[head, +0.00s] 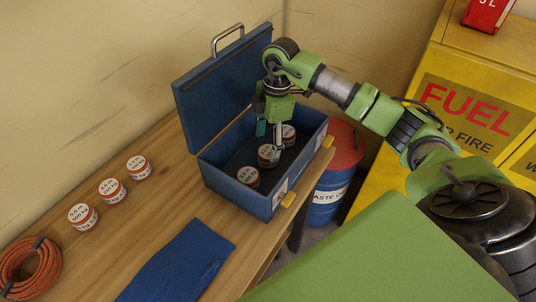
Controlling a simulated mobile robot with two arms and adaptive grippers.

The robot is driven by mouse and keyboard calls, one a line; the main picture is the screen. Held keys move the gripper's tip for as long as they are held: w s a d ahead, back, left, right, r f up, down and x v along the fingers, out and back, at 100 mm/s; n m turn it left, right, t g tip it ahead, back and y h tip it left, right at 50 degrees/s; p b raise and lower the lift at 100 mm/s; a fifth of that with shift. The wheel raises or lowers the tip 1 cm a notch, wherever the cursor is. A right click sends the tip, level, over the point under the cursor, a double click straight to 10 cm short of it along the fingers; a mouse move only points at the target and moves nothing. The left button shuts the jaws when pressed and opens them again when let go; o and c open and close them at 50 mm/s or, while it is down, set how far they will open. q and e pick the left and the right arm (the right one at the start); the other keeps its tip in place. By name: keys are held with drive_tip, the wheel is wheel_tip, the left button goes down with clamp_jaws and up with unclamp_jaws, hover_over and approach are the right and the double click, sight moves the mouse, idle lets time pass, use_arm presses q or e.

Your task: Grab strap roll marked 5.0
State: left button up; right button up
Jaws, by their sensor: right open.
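Several strap rolls with orange-brown sides and white printed tops are in view. Three stand in a row on the bench: a near one (82,216), a middle one (111,190) and a far one (138,167). Three more stand in the open blue toolbox: a front roll (248,177), a middle roll (267,158) and a back roll (289,132). Their print is too small to read surely. My right gripper (269,140) points down into the toolbox, open, its fingers at the middle roll and partly hiding it; contact cannot be told. My left gripper is out of view.
The blue toolbox (235,196) has its lid (222,88) raised at the back left. A blue cloth (182,262) and a coiled orange rope (29,270) lie on the wooden bench (142,218). A waste drum (329,199) and yellow fuel cabinet (470,95) stand right.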

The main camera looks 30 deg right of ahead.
sight(268, 151)
drive_tip(key=f+p, duration=0.1)
drive_tip(key=f, duration=0.1)
drive_tip(key=f+p, duration=0.1)
drive_tip(key=f, duration=0.2)
drive_tip(key=shift+w+d, duration=0.2)
drive_tip(key=shift+f, duration=0.25)
drive_tip(key=c, duration=1.4)
